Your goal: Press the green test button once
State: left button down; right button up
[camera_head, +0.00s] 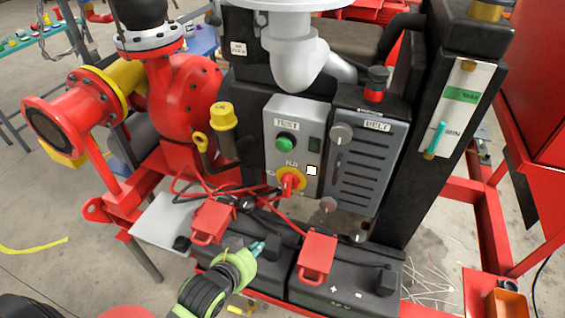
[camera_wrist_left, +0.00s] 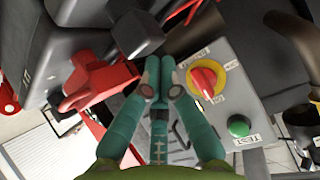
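The green test button (camera_head: 286,143) sits under the TEST label on the upper part of a grey control box (camera_head: 312,117). In the left wrist view, the green button (camera_wrist_left: 239,126) is at the lower right, to the right of the fingers. My left gripper (camera_head: 258,247) is low in the head view, below the box and over the black batteries, apart from the button. In the left wrist view, its teal fingers (camera_wrist_left: 160,63) are together at the tips, with nothing seen between them. My right gripper is not in view.
A red rotary switch on a yellow plate (camera_head: 291,181) is below the button. Red battery clamps (camera_head: 212,222) and (camera_head: 317,257) with red cables lie near my left gripper. A grey louvred box (camera_head: 365,150) stands right of the control box. Yellow-capped filler (camera_head: 223,117) is to its left.

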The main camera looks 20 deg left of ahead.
pick_arm(q)
jog(key=w+r+m+t+h, duration=0.2)
jog(key=w+r+t, duration=0.4)
jog(key=w+r, duration=0.15)
jog(key=m+t+h, duration=0.6)
jog(key=h, duration=0.1)
send_near(284, 144)
jog(key=s+d+r, duration=0.2)
jog(key=s+r, duration=0.1)
jog(key=s, duration=0.1)
jog(key=shift+s+a+r+m+h, duration=0.1)
jog(key=shift+s+r+m+h, duration=0.5)
jog(key=shift+h, duration=0.3)
jog(key=w+b, duration=0.4)
jog(key=w, duration=0.4)
jog(key=shift+w+d, duration=0.2)
jog(key=shift+w, duration=0.2)
jog(key=shift+w+b, duration=0.4)
jog(key=shift+b, duration=0.05)
